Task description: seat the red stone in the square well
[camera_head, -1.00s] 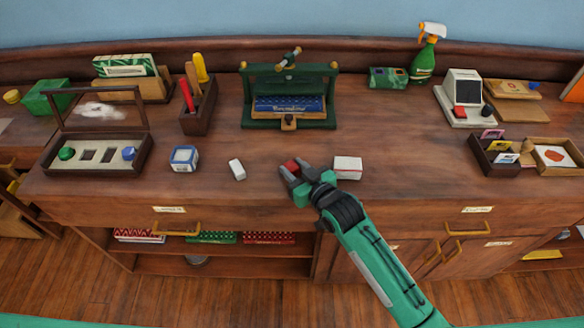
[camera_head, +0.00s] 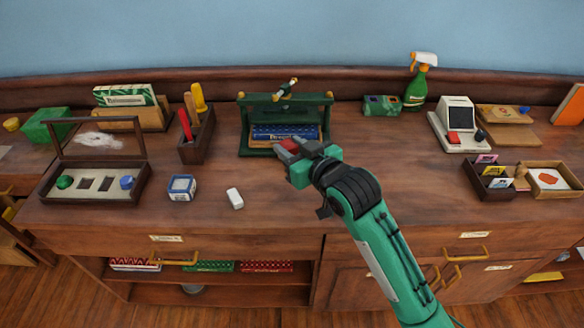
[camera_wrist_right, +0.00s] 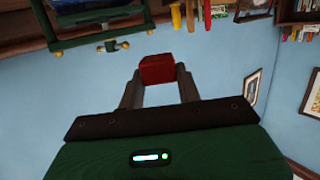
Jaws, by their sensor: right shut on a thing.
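The red stone (camera_wrist_right: 156,70) is a small red block held between the fingertips of my right gripper (camera_wrist_right: 158,88) in the right wrist view. In the head view my right gripper (camera_head: 287,150) is raised above the counter, in front of the green press, with the red stone (camera_head: 290,145) partly hidden by the fingers. The wooden display box (camera_head: 60,212) sits at the left with its lid up. Its pale panel holds a green stone (camera_head: 65,182) at the left, a blue stone (camera_head: 127,182) at the right and two dark empty wells (camera_head: 95,183) between. My left gripper is not seen.
A blue-and-white box (camera_head: 181,188) and a white block (camera_head: 235,199) lie on the counter between the display box and my right arm. A tool holder (camera_head: 196,145) and the green press (camera_head: 243,115) stand behind. The front left counter is mostly clear.

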